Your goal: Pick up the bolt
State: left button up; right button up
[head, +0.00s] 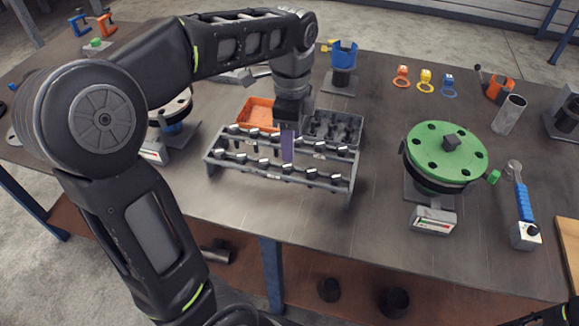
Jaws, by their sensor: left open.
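Several bolts with light metal heads stand in two rows in a grey rack (352,187) on the table. One front-row bolt (287,169) is just in front of my left gripper, and a back-row bolt (255,132) is to its left. My left gripper (288,150) points down over the middle of the rack, at its back row. A purple strip shows at its fingers. It is open; its fingers overlap in this view, and I cannot tell whether a bolt stands between them.
An orange bin (257,113) and a dark divided tray (345,128) sit behind the rack. A green flange (425,148) with holes stands to the right, near a blue-handled tool (522,203). The table between rack and flange is clear.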

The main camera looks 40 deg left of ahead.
aim_at(290, 166)
pick_arm(q)
jog(key=shift+f, duration=1.3)
notch_tip(290, 166, down, 5)
jog(key=shift+a+f+p, duration=0.1)
jog(key=shift+p, duration=0.45)
jog(key=shift+c, duration=0.3)
grip_shut()
